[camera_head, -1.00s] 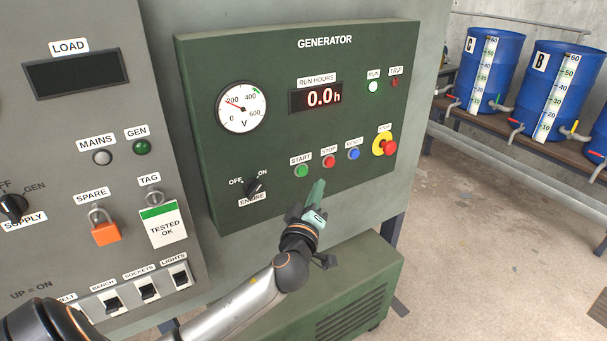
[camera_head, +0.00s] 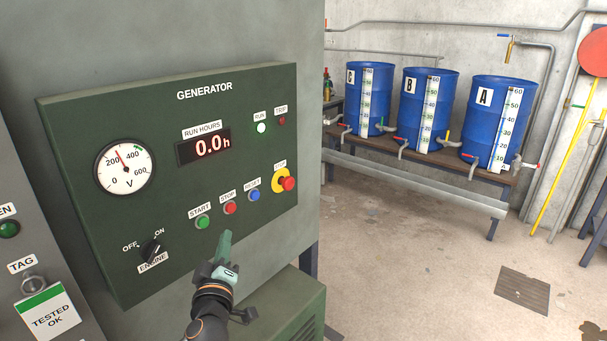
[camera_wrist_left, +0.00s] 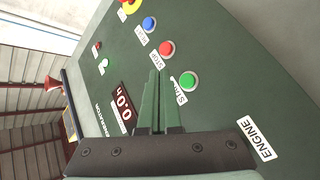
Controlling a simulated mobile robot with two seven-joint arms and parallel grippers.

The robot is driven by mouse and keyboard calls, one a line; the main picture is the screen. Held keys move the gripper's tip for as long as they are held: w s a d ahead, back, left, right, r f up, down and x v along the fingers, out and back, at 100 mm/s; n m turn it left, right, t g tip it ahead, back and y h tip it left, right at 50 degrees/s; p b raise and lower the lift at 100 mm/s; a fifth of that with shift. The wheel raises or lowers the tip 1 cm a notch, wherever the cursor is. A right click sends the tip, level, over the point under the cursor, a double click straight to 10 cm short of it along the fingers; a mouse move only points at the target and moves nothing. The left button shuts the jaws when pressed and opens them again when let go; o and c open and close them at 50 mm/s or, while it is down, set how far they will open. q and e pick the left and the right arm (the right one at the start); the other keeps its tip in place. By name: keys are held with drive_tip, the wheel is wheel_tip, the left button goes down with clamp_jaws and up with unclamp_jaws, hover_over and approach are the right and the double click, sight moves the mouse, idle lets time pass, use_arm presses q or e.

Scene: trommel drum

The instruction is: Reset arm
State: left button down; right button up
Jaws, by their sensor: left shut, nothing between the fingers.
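My left gripper (camera_head: 225,247) is in front of the green generator panel (camera_head: 120,250), just below the start and stop buttons. Its green fingers are shut with nothing between them; they also show in the left wrist view (camera_wrist_left: 153,90), pointing toward the panel. The green START button (camera_head: 202,222), red STOP button (camera_head: 230,208) and blue RESET button (camera_head: 254,195) stand free of the fingers. I cannot tell whether the fingertips touch the panel. The engine switch (camera_head: 152,249) points toward ON. The RUN lamp (camera_head: 261,128) is lit white. My right gripper is not in view.
A red emergency stop knob (camera_head: 289,184) sticks out at the panel's right. The voltmeter (camera_head: 125,168) is at left. The floor between has free room around a grate (camera_head: 522,289).

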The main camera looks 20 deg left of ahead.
use_arm(q)
drive_tip(key=s+d+f+m+g+h+p, duration=0.1)
drive_tip(key=s+d+f+m+g+h, duration=0.2)
drive_tip(key=f, duration=0.5)
drive_tip(key=s+d+f+m+g+h+p, duration=0.1)
drive_tip(key=s+d+f+m+h, duration=0.1)
drive_tip(key=s+d+f+m, duration=0.45)
drive_tip(key=s+d+f+m+g+h+p, duration=0.1)
drive_tip(key=s+d+f+m+g+h, duration=0.1)
drive_tip(key=s+f, duration=0.4)
drive_tip(key=s+d+f+m+g+h+p, duration=0.1)
drive_tip(key=s+d+f+m, duration=0.3)
drive_tip(key=s, duration=0.6)
wheel_tip(320, 180, down, 2)
drive_tip(key=shift+d+f+m+g+h+p, duration=0.25)
drive_tip(key=shift+d+m+g+h+p, duration=0.1)
drive_tip(key=shift+g+h, duration=0.3)
drive_tip(key=shift+a, duration=0.15)
